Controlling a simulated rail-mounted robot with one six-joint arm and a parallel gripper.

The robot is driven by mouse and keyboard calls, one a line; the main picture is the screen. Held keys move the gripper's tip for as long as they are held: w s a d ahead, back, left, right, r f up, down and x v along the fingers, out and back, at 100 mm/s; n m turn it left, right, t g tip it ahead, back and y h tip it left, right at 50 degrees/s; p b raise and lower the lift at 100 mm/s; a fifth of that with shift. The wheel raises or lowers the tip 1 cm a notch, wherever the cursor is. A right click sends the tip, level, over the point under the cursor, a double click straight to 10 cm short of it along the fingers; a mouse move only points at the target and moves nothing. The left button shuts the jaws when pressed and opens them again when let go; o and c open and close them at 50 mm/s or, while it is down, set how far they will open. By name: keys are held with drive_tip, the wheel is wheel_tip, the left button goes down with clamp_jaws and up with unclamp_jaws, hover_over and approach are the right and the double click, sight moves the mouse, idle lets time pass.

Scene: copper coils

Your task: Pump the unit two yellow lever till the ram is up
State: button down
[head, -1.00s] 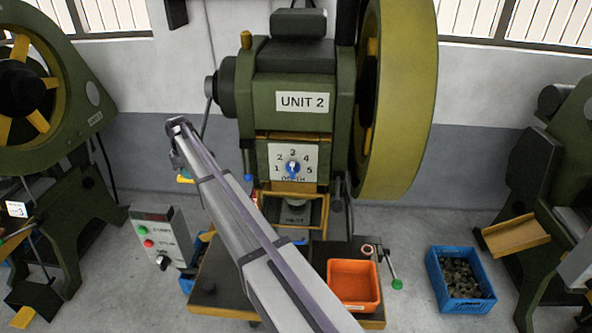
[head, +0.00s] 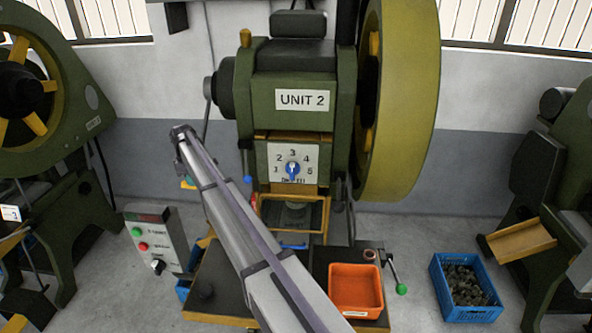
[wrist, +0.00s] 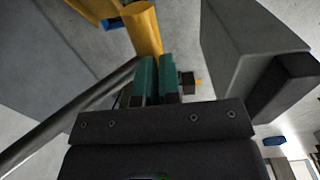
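The press marked UNIT 2 (head: 302,100) stands in the middle of the head view. My gripper shows in the wrist view as two teal fingers (wrist: 158,78), close together with only a thin gap and nothing visible between them. A yellow cylindrical handle (wrist: 143,28) lies right at the fingertips; I cannot tell whether they touch. A small yellow piece (head: 188,184) also shows below the end of my arm in the head view, left of the press. The ram area (head: 294,212) is behind a yellow-framed guard, and its height is hard to judge.
A grey control box (head: 153,240) stands left of the press table. An orange bin (head: 355,290) sits on the table, with a green-knobbed handle (head: 401,289) beside it. A blue crate of dark parts (head: 466,286) stands on the floor at right. Other presses stand left and right.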

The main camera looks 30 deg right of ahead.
drive_tip(key=shift+a, duration=0.1)
drive_tip(key=r+p, duration=0.1)
drive_tip(key=s+a+r+p, duration=0.1)
drive_tip(key=r+p, duration=0.1)
drive_tip(key=s+a+r+p, duration=0.1)
drive_tip(key=r+p, duration=0.1)
drive_tip(key=shift+s, duration=0.25)
wheel_tip(320, 180, up, 6)
drive_tip(key=s+a+p, duration=0.1)
drive_tip(key=p, duration=0.5)
drive_tip(key=shift+s+a, duration=0.25)
